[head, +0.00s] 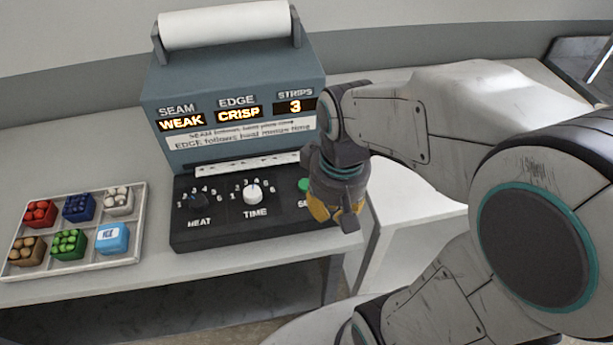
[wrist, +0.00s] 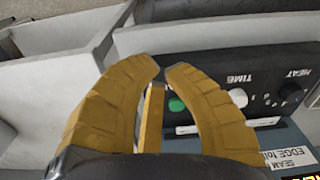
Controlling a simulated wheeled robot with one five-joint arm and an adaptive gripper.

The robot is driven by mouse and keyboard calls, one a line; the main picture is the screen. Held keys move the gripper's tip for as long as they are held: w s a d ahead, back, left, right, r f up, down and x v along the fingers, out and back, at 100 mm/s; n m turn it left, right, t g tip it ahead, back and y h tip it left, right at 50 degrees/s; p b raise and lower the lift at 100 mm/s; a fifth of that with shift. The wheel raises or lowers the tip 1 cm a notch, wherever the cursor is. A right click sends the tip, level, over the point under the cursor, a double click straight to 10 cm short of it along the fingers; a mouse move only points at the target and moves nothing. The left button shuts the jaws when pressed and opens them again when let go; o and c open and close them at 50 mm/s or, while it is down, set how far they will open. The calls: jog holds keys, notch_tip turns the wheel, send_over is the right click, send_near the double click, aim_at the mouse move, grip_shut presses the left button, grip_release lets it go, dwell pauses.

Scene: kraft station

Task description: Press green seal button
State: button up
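The green seal button (head: 304,184) sits at the right end of the black control panel (head: 222,234), partly hidden behind my gripper. In the wrist view the button (wrist: 176,104) shows between the yellow fingers. My gripper (head: 337,216) points down beside and in front of the button. In the wrist view the fingertips (wrist: 164,70) curve in close to each other with only a small gap, and nothing is held. I cannot tell the exact height of the fingertips over the panel; contact with the button does not show.
The panel has a black HEAT knob (head: 199,203) and a white TIME knob (head: 252,193). The sealer's displays (head: 238,114) read WEAK, CRISP and 3. A white roll (head: 224,22) tops it. A tray (head: 142,215) of colored blocks stands left on the table.

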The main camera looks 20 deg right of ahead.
jog(key=w+m, duration=0.1)
jog(key=w, duration=0.2)
jog(key=w+r+m, duration=0.1)
jog(key=w, duration=0.3)
jog(key=w+p, duration=0.1)
jog(key=w, duration=0.2)
jog(key=shift+w+r+m+g, duration=0.15)
jog(key=shift+r+m+g, duration=0.15)
jog(key=shift+m, duration=0.1)
grip_shut()
notch_tip(320, 180, up, 5)
jog(key=m, duration=1.7)
send_over(307, 187)
jog(key=shift+w+r, duration=0.1)
jog(key=shift+r, duration=0.05)
notch_tip(307, 187, down, 14)
jog(key=shift+f+b, duration=0.1)
jog(key=shift+b, duration=0.25)
